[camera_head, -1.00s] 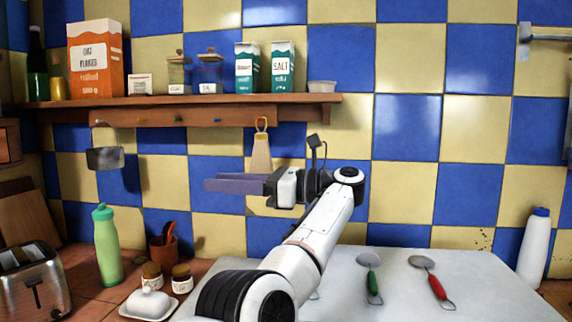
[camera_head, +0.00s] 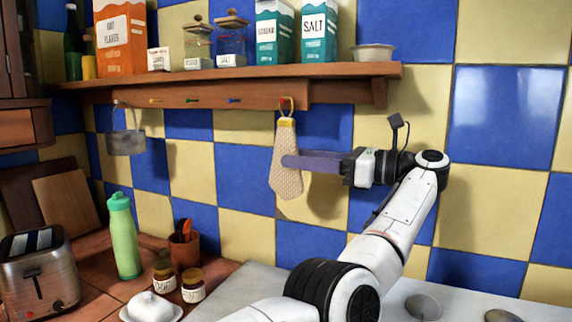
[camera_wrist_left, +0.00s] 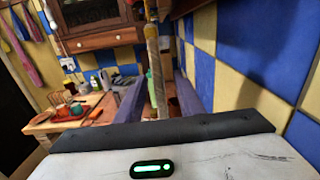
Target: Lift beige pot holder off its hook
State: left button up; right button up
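The beige pot holder (camera_head: 287,180) hangs upright by its loop from a red hook (camera_head: 286,101) under the wooden shelf. My left gripper (camera_head: 290,161) reaches in from the right at the pot holder's mid-height, and a purple finger crosses in front of the cloth. In the left wrist view, the pot holder (camera_wrist_left: 154,70) shows edge-on as a narrow upright strip. It stands between the two purple fingers of the open gripper (camera_wrist_left: 158,95), with a gap on each side. My right gripper is not in view.
The shelf (camera_head: 230,78) holds cartons and jars. The tiled wall (camera_head: 245,172) is close behind. A green bottle (camera_head: 123,236) and toaster (camera_head: 38,272) stand lower left.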

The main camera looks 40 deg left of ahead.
aim_at(273, 157)
pick_arm(q)
jog(key=x, duration=0.3)
jog(key=shift+w+f, duration=0.1)
jog(key=shift+f, duration=0.05)
jog(key=shift+s+p+x, duration=0.1)
jog(key=shift+p+x, duration=0.15)
jog(key=shift+x, duration=1.1)
jog(key=shift+s+p+x, duration=0.15)
jog(key=shift+p+x, duration=0.1)
jog(key=shift+x, duration=1.1)
jog(key=shift+d, duration=0.1)
jog(key=shift+c, duration=0.4)
grip_shut()
